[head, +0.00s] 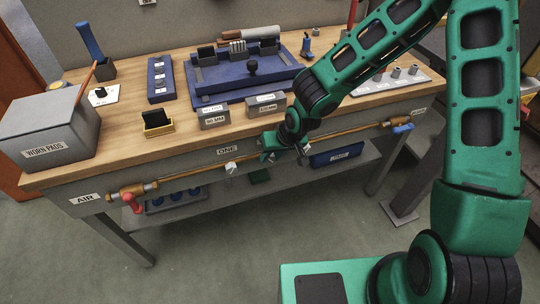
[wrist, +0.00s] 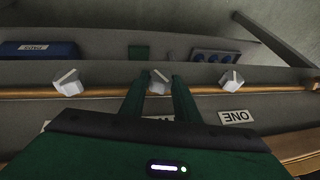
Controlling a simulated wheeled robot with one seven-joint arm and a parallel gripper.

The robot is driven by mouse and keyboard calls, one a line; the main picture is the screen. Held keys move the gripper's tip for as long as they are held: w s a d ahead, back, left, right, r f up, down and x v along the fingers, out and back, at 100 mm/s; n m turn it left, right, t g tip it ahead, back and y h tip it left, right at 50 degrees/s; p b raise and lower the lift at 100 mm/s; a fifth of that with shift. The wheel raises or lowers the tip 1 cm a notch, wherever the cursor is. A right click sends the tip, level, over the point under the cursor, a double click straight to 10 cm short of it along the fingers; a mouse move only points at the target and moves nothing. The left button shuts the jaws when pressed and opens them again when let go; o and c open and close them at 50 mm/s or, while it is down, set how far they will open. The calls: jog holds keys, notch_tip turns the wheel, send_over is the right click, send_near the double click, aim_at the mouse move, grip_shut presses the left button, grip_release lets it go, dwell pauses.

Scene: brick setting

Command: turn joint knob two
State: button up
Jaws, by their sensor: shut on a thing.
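In the wrist view, three pale angular knobs sit along a brass pipe (wrist: 283,87). The middle one, knob two (wrist: 158,80), is between the two green fingers of my gripper (wrist: 157,88), which is shut on it. A label under it is mostly hidden by my gripper. The right knob (wrist: 231,80) is beside the upside-down label ONE (wrist: 236,117); the left knob (wrist: 67,82) stands apart. In the head view, my gripper (head: 269,154) is at the pipe on the bench front, right of the ONE knob (head: 231,168). Knob two is hidden there.
A red valve handle (head: 132,203) is at the pipe's left end and a blue one (head: 402,128) at its right. The wooden bench top (head: 130,127) holds a grey WORN PADS box (head: 48,133) and a blue fixture (head: 245,78). A lower shelf holds a blue bin (head: 336,155).

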jog(key=shift+d, duration=0.15)
jog(key=y, duration=0.2)
jog(key=shift+w+d+f+m+g+y, duration=0.1)
jog(key=shift+d+f+m+g+y, duration=0.05)
jog(key=shift+d+m+g+y, duration=0.2)
jog(key=shift+d+f+m+g+y, duration=0.15)
jog(key=shift+m+g+y, duration=0.15)
jog(key=shift+y, duration=0.95)
jog(key=y, duration=0.1)
jog(key=m+y, duration=0.1)
jog(key=y, duration=0.1)
jog(key=shift+w+d+f, duration=0.1)
jog(key=shift+f, duration=0.15)
jog(key=shift+d+f+m+g+y, duration=0.1)
jog(key=shift+m+g+y, duration=0.05)
jog(key=shift+y, duration=0.55)
jog(key=shift+f+m+g+y, duration=0.1)
jog(key=shift+y, duration=0.6)
jog(key=o, duration=1)
jog(key=shift+o, duration=0.2)
jog(key=v, duration=1)
jog(key=shift+d, duration=0.4)
